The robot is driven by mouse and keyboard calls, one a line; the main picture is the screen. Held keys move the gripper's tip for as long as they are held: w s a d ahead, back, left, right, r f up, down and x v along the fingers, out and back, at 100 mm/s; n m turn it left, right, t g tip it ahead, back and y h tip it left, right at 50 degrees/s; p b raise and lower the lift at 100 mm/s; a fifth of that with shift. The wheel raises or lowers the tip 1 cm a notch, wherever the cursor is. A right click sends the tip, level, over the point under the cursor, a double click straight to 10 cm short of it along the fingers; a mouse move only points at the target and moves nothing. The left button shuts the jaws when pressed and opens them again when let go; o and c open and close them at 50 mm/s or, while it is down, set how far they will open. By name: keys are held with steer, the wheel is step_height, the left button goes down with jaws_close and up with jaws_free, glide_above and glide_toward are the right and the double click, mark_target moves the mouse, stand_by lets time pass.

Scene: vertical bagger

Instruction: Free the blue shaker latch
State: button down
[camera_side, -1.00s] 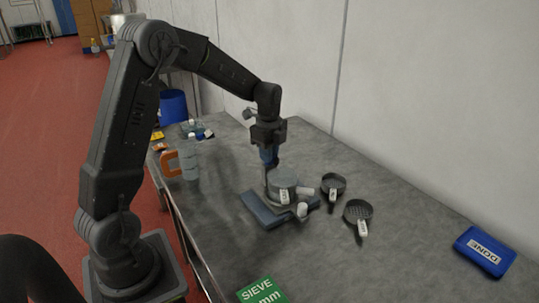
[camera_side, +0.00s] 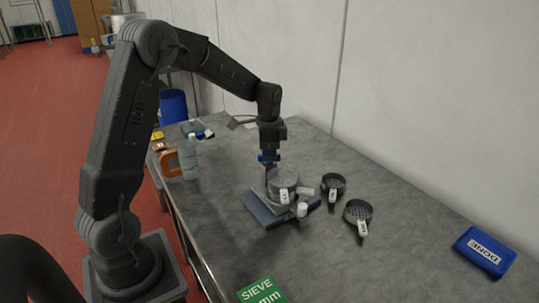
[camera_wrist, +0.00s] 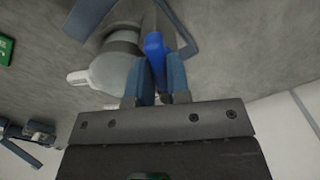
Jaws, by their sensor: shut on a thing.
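The shaker stands on the grey table, with a round grey sieve stack (camera_side: 283,181) on a dark blue-grey base plate (camera_side: 262,212). A white tag hangs on the front of the stack. My gripper (camera_side: 268,160) points down just behind the stack. In the wrist view, my gripper (camera_wrist: 162,82) is shut on the bright blue latch (camera_wrist: 154,48), which stands between its two fingers beside the round stack (camera_wrist: 112,68). In the side view only a bit of bright blue shows at the fingertips. Whether the latch is still joined to the shaker cannot be told.
Two dark sieves with white-tagged handles (camera_side: 333,183) (camera_side: 358,210) lie right of the shaker. A blue DONE block (camera_side: 485,251) lies far right; a green SIEVE sign (camera_side: 262,291) is at the front. A clear bottle (camera_side: 188,160) and an orange item (camera_side: 169,162) stand left. A wall runs behind.

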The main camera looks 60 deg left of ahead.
steer(key=n, duration=0.6)
stand_by(0.3)
steer(key=c, duration=0.9)
jaws_free()
steer(key=shift+r, duration=2.55)
step_height(320, 180, up, 14)
steer(key=shift+f, duration=0.1)
